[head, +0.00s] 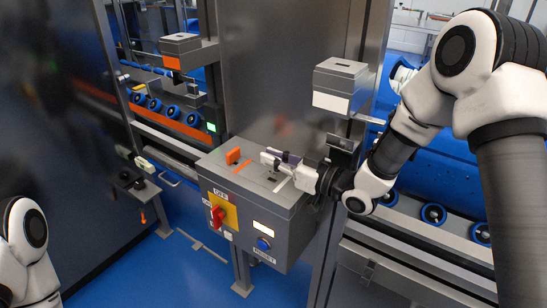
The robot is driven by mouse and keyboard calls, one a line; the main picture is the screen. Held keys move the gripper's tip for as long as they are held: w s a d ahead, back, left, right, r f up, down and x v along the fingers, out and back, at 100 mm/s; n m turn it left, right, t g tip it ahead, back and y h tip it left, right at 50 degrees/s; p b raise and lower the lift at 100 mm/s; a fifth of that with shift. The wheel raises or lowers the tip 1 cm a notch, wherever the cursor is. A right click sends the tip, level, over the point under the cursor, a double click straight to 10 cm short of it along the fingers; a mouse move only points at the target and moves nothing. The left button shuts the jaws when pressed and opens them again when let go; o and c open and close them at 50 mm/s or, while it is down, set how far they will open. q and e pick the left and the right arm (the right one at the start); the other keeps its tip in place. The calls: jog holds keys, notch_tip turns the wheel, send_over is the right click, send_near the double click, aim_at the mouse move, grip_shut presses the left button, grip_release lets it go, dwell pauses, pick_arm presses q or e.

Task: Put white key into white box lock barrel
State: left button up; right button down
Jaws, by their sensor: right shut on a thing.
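My right gripper (273,164) reaches in from the right, low over the top of the grey console, and is shut. The thing in its jaws is small and mostly hidden by the pale fingers; I take it to be the white key, beside the white strip (283,185) on the console top. The lock box with the white label (331,102) is mounted on the post above and right of the gripper, apart from it. A dark slot shows in its top face. My left gripper is out of view; only part of that arm shows at lower left.
An orange key (233,155) stands on the console (213,167) beside an orange strip. A lock box with an orange label (172,62) is at upper left. The console front has a red switch (217,217) and a blue button (263,244). A metal post and panel rise behind.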

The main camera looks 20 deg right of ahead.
jog(key=shift+f+b, duration=1.1)
jog(key=shift+f, duration=0.45)
jog(key=c, duration=1.1)
grip_release()
jog(key=shift+c, duration=0.2)
jog(key=shift+r, duration=0.1)
notch_tip(320, 180, up, 10)
jog(key=shift+f, duration=0.1)
